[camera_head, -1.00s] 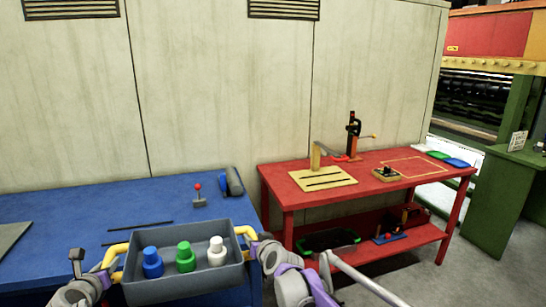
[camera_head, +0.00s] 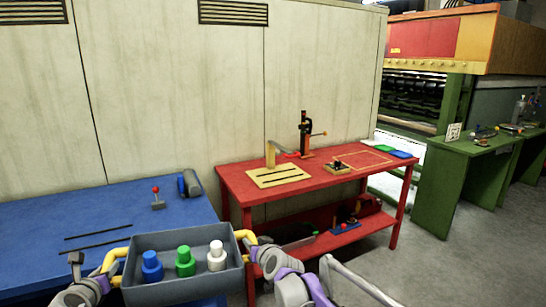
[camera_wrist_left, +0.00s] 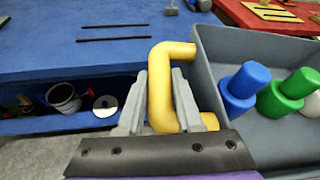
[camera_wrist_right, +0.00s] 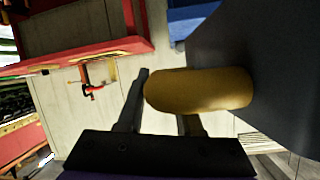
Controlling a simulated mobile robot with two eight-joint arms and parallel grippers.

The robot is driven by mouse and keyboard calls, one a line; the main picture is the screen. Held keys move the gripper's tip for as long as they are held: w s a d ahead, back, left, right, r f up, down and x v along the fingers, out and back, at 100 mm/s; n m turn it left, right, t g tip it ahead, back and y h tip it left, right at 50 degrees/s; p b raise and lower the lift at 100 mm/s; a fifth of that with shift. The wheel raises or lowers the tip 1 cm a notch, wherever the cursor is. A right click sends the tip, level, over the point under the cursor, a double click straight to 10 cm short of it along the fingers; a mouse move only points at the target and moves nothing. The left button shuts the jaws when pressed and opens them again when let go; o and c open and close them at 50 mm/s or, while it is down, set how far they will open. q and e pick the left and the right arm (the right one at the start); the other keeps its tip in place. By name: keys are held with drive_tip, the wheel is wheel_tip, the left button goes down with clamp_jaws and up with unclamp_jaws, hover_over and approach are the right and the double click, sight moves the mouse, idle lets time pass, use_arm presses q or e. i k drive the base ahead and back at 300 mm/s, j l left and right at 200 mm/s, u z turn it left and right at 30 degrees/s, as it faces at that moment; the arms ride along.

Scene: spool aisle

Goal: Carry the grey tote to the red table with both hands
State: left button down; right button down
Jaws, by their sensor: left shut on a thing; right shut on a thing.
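The grey tote (camera_head: 180,290) is held up in front of the blue table's edge, roughly level. It carries a blue bottle (camera_head: 152,268), a green bottle (camera_head: 185,263) and a white bottle (camera_head: 217,257), all upright. My left gripper (camera_head: 108,268) is shut on the tote's left yellow handle, seen closely in the left wrist view (camera_wrist_left: 160,95). My right gripper (camera_head: 252,251) is shut on the right yellow handle, which fills much of the right wrist view (camera_wrist_right: 200,90). The red table (camera_head: 230,180) stands beyond the tote to the right.
The blue table (camera_head: 100,215) at left bears two dark rods, a red-knobbed lever (camera_head: 157,198) and a grey cylinder. The red table bears a slotted board (camera_head: 278,176), a press (camera_head: 304,135), a small block and an outlined bare area (camera_head: 375,160). A green table (camera_head: 450,185) stands further right.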

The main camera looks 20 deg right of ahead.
sight(363, 159)
drive_tip(key=z, duration=0.75)
drive_tip(key=i+l+z, duration=0.1)
drive_tip(key=z, duration=0.4)
drive_tip(key=i+l, duration=0.1)
drive_tip(key=i, duration=0.85)
drive_tip(key=i+l, duration=0.15)
drive_tip(key=i, duration=0.75)
drive_tip(key=i+l, duration=0.1)
drive_tip(key=i, duration=0.85)
drive_tip(key=i+l, duration=0.15)
drive_tip(key=i, duration=0.75)
